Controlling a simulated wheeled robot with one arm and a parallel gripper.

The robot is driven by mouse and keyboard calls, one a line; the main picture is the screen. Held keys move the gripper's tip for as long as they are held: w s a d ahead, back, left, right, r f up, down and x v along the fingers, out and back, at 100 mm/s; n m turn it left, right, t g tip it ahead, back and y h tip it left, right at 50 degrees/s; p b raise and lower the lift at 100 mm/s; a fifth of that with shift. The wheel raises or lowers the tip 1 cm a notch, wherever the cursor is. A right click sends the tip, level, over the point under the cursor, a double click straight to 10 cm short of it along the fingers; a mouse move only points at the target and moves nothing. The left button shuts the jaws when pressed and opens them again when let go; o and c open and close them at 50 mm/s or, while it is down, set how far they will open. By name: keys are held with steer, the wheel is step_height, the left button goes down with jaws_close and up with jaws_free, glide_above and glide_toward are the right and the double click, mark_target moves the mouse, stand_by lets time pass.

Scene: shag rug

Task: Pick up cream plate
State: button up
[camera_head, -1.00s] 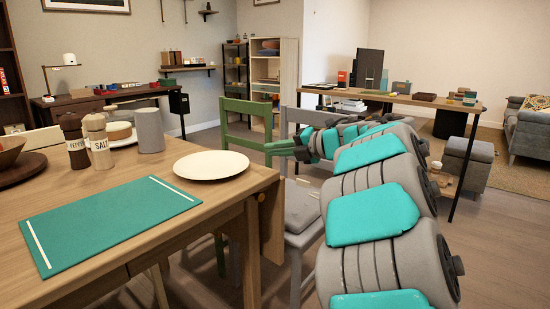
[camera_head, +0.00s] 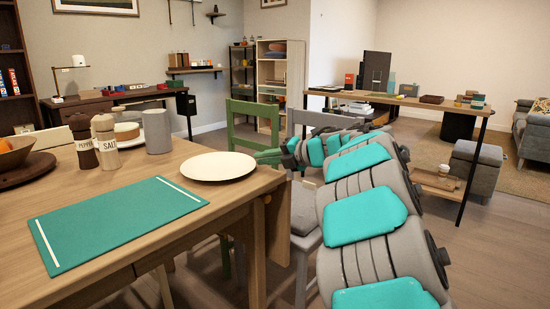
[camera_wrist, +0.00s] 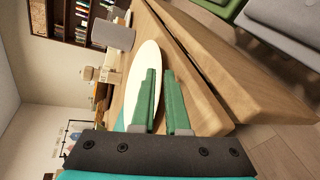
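The cream plate (camera_head: 218,166) lies flat near the right end of the wooden table (camera_head: 190,235). It also shows in the wrist view (camera_wrist: 148,62), turned sideways, partly covered by a finger. My gripper (camera_head: 268,155) is just past the plate's right edge, its green fingers pointing left towards it. In the wrist view my gripper (camera_wrist: 160,72) has its two fingers apart with a narrow gap and nothing held between them. I cannot tell how high the fingertips are above the plate.
A green placemat (camera_head: 115,222) lies in front of the plate. A green chair (camera_head: 245,112) and a grey chair (camera_head: 303,215) stand by the table.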

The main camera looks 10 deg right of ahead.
steer(key=shift+x, duration=1.05)
jaws_close()
steer(key=shift+s, duration=0.2)
stand_by(0.8)
